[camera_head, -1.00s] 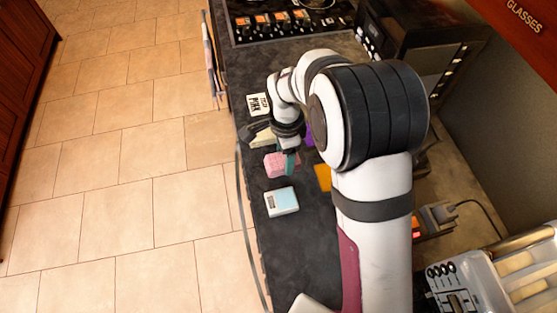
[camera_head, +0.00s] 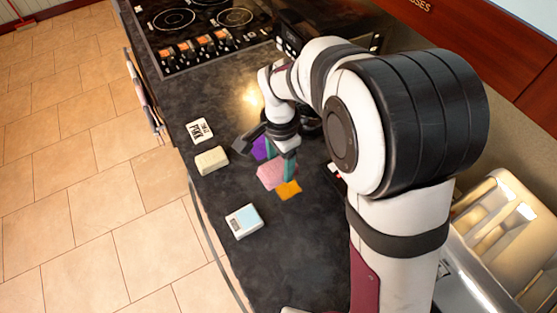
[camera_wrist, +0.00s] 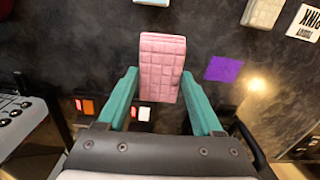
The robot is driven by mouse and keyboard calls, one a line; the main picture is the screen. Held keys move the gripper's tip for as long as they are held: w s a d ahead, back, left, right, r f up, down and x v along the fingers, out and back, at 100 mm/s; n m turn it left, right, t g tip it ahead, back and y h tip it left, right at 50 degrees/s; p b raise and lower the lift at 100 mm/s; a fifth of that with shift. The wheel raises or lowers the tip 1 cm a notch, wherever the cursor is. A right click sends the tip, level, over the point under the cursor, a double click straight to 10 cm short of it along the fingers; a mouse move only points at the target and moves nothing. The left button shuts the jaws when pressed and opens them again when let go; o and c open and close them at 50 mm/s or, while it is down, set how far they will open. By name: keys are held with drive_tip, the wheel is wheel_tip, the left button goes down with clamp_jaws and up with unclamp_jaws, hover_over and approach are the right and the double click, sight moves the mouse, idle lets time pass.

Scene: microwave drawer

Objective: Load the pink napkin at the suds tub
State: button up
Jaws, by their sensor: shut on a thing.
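The pink napkin (camera_head: 272,176) is a folded, quilted block. My gripper (camera_head: 289,168) is shut on it, with teal fingers on either side, over the dark counter (camera_head: 285,255). In the wrist view the napkin (camera_wrist: 162,65) stands out beyond the fingertips of my gripper (camera_wrist: 160,90). How high it is above the counter is hard to tell. No thing in view can be surely identified as the suds tub.
A cream block (camera_head: 211,160), a light blue-topped block (camera_head: 243,221) and a PINK card (camera_head: 199,131) lie near the counter's front edge. Purple (camera_head: 260,148) and orange (camera_head: 288,190) squares lie farther in. A stove (camera_head: 195,25) is at the back; a white appliance (camera_head: 510,225) is at right.

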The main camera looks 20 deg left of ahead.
drive_tip(key=shift+c, duration=0.6)
drive_tip(key=shift+s+a+n, duration=0.2)
drive_tip(key=shift+s+n, duration=0.05)
drive_tip(key=shift+n, duration=0.05)
drive_tip(key=s+a+f+n, duration=0.1)
drive_tip(key=s+a+n, duration=0.4)
drive_tip(key=s+n, duration=0.3)
drive_tip(key=shift+s+f, duration=0.15)
drive_tip(key=shift+f, duration=3)
drive_tip(key=shift+f, duration=0.5)
drive_tip(key=shift+r+n, duration=0.1)
drive_tip(key=shift+n, duration=0.2)
wheel_tip(320, 180, up, 7)
